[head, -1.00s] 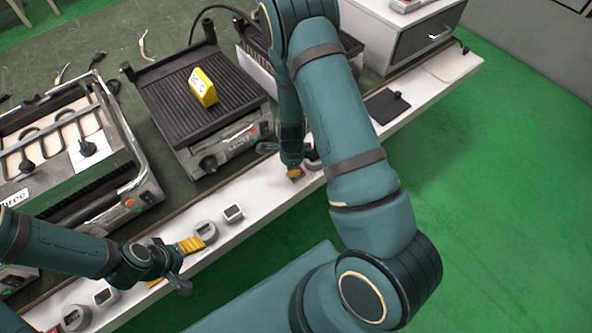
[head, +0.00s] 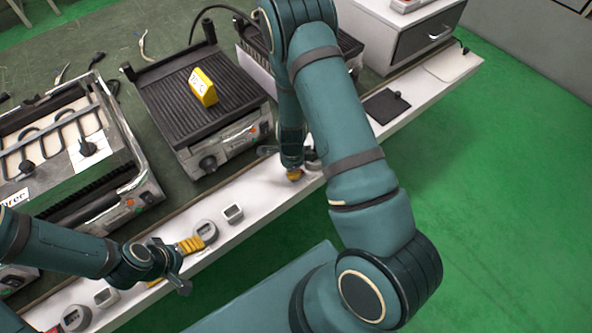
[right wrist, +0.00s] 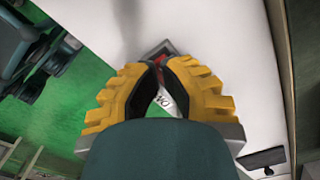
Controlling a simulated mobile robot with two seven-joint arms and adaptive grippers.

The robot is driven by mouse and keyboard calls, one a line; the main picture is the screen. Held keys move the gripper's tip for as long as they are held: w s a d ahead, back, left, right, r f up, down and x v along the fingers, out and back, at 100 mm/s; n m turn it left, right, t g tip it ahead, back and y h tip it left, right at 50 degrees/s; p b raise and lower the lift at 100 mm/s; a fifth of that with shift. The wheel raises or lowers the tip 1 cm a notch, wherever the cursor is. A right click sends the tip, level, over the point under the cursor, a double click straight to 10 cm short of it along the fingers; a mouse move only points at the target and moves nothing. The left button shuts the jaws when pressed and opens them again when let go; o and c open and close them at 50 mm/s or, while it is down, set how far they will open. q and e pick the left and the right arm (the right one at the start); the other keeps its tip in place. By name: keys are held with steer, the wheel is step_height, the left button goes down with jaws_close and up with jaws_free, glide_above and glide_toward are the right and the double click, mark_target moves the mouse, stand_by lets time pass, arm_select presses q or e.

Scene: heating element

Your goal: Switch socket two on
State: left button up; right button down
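A white ledge (head: 262,207) along the bench front carries round grey sockets and small square switches. One round socket (head: 205,232) has a square switch (head: 233,212) to its right; another socket (head: 76,317) and switch (head: 105,297) are at lower left. I cannot read which is socket two. My right gripper (head: 295,175) points down at the ledge farther right. In the right wrist view its yellow fingertips (right wrist: 157,64) meet, with a dark-framed red switch (right wrist: 160,50) just beyond, partly hidden; contact is unclear. My left gripper (head: 178,264) has its yellow fingers apart, one beside the round socket.
A ribbed grill (head: 165,90) bears a yellow block (head: 203,87). A heating-element appliance (head: 110,170) stands at left. A drawer unit (head: 400,40) and a dark plate (head: 386,106) are at right. Green floor (head: 500,190) is open in front.

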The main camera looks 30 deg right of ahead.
steer(key=shift+f, duration=0.45)
stand_by(0.3)
steer(key=shift+r+p, duration=2.9)
steer(key=shift+r, duration=0.7)
steer(key=shift+f, duration=0.1)
steer(key=shift+s+a+n, duration=0.45)
steer(key=shift+a+n, duration=0.1)
steer(key=shift+n, duration=0.15)
steer(key=s+a+r+n+y, duration=0.2)
steer(key=s+a+n, duration=0.2)
steer(key=a+n, duration=0.4)
steer(key=s+a+r+n+t+y, duration=0.1)
steer(key=s+a+r+n+y, duration=0.1)
steer(key=s+a+n, duration=0.3)
steer(key=a+n, duration=0.3)
steer(key=n, duration=0.4)
steer(key=shift+s+a+r+t, duration=0.2)
steer(key=shift+a+r+t, duration=0.1)
steer(key=shift+r, duration=0.1)
